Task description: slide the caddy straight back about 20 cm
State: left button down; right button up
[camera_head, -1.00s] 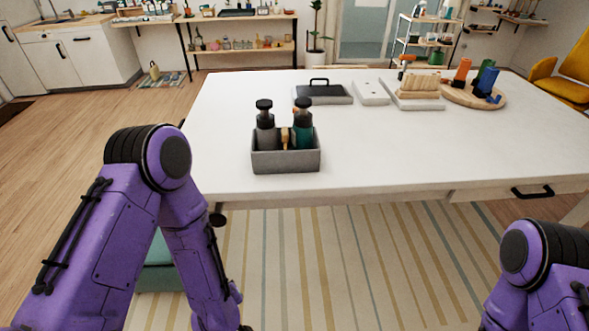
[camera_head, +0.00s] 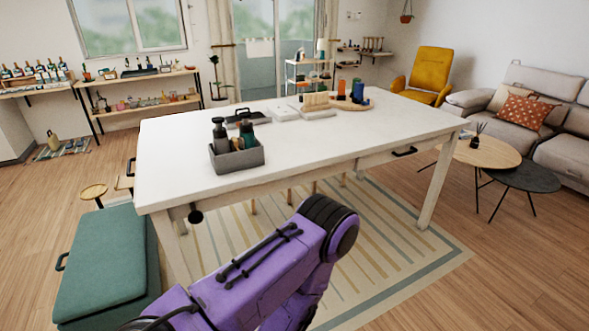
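The grey caddy (camera_head: 238,160) stands upright on the white table (camera_head: 305,150), close to its front edge and left of the middle. It holds a dark grey pump bottle (camera_head: 220,134) and a dark green pump bottle (camera_head: 248,137). Something else inside the caddy is too small to tell. One purple arm of mine reaches up from the bottom of the head view, below and in front of the table, apart from the caddy. Neither of my grippers shows.
Behind the caddy lie a black-handled tray (camera_head: 245,117) and a white flat box (camera_head: 283,112). A round wooden board (camera_head: 350,103) with coloured items is at the back right. A teal bench (camera_head: 105,262) stands left of the table. Table top right of the caddy is clear.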

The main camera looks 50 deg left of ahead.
aim_at(231, 163)
jog(key=z, duration=0.1)
jog(key=i, duration=0.65)
jog(key=u, duration=0.45)
jog(key=i, duration=0.85)
jog(key=u, duration=1.45)
jog(key=i, duration=0.65)
jog(key=u, duration=0.7)
